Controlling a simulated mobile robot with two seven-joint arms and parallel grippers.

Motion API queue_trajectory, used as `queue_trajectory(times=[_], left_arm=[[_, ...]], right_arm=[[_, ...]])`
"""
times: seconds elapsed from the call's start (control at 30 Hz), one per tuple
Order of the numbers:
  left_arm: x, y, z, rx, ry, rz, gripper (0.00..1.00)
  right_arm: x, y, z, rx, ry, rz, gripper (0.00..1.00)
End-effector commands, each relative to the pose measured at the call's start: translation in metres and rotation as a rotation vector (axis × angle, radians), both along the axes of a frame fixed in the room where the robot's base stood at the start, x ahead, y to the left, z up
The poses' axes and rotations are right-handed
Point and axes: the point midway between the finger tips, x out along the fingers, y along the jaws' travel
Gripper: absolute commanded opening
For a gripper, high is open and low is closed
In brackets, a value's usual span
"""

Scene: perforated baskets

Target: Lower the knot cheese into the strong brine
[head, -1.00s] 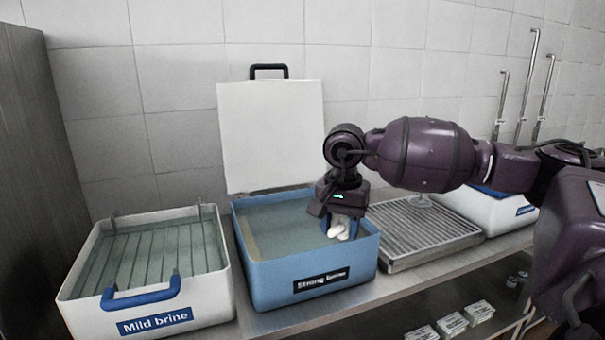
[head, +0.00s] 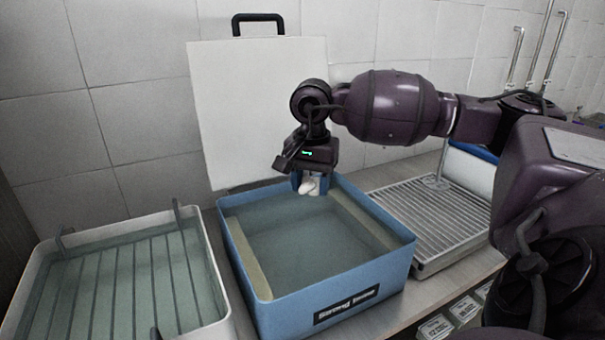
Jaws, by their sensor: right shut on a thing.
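The strong brine tub (head: 345,313) is a blue open bin with a black label, filled with greenish liquid. My right gripper (head: 310,186) points down over the back part of this tub. It is shut on the white knot cheese (head: 308,187), which shows between the fingers just above the liquid; I cannot tell whether it touches the surface. A white lid board (head: 262,105) with a black handle stands upright behind the tub. My left gripper is not in view.
To the left stands the mild brine tub (head: 215,325), white, with a wire rack (head: 130,285) in its liquid. A slatted metal drain tray (head: 430,222) is to the right. Small labelled packs (head: 435,328) lie on a lower shelf. A tiled wall closes the back.

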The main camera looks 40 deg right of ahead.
Motion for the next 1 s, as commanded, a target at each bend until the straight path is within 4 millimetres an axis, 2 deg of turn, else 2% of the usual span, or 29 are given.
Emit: queue_trajectory(times=[0.17, 0.4, 1.0], left_arm=[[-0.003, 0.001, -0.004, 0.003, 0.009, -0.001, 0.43], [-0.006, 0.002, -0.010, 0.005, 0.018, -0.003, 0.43], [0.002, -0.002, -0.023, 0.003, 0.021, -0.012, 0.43]], right_arm=[[0.000, 0.000, -0.008, 0.000, 0.002, 0.000, 0.24], [0.000, 0.000, -0.032, -0.001, 0.005, 0.000, 0.24], [0.000, 0.000, -0.090, -0.001, 0.005, 0.000, 0.24]])
